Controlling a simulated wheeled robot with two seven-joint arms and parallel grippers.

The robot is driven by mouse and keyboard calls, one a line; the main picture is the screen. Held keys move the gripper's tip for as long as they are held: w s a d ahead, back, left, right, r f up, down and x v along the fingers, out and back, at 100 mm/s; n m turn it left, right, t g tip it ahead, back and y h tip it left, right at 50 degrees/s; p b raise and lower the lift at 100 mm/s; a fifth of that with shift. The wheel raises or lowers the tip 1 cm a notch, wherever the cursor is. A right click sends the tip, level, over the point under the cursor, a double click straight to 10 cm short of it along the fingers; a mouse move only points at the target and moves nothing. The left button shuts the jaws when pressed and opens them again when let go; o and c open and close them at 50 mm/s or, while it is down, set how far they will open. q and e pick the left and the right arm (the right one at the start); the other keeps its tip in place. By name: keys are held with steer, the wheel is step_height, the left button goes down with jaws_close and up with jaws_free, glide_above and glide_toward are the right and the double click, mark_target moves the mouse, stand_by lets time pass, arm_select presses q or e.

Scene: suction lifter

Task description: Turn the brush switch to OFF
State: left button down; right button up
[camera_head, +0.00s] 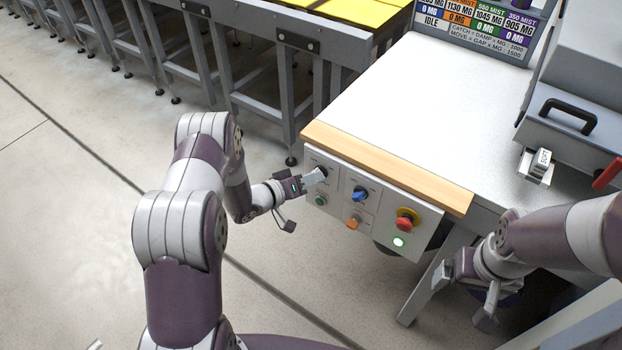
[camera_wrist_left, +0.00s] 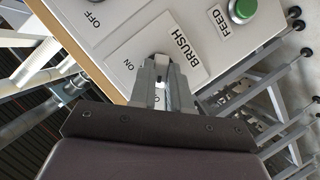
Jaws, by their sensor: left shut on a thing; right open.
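The brush switch (camera_head: 322,171) is a dark knob at the upper left of the grey control panel on the table's front. My left gripper (camera_head: 314,177) is shut on it. In the left wrist view the fingertips (camera_wrist_left: 162,66) cover most of the knob on a white plate marked BRUSH (camera_wrist_left: 180,46). An ON mark (camera_wrist_left: 130,65) shows to the left of the fingers; another mark is partly hidden beside them, and I cannot tell the knob's exact angle. My right gripper (camera_head: 465,290) is open and empty, below and right of the panel.
The panel also bears a blue knob (camera_head: 360,195), an orange knob (camera_head: 354,222), a red stop button (camera_head: 407,220), a lit green button (camera_head: 398,241) and the green FEED button (camera_head: 320,201). The white tabletop (camera_head: 400,110) above is mostly clear. A black handle (camera_head: 568,115) is at right.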

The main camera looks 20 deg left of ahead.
stand_by(0.4)
arm_select(q)
steer(key=c, duration=1.1)
jaws_free()
steer(key=shift+a, duration=0.1)
steer(key=b+v, duration=0.1)
steer(key=v, duration=1.1)
steer(key=shift+s+a, duration=0.2)
steer(key=shift+a, duration=0.05)
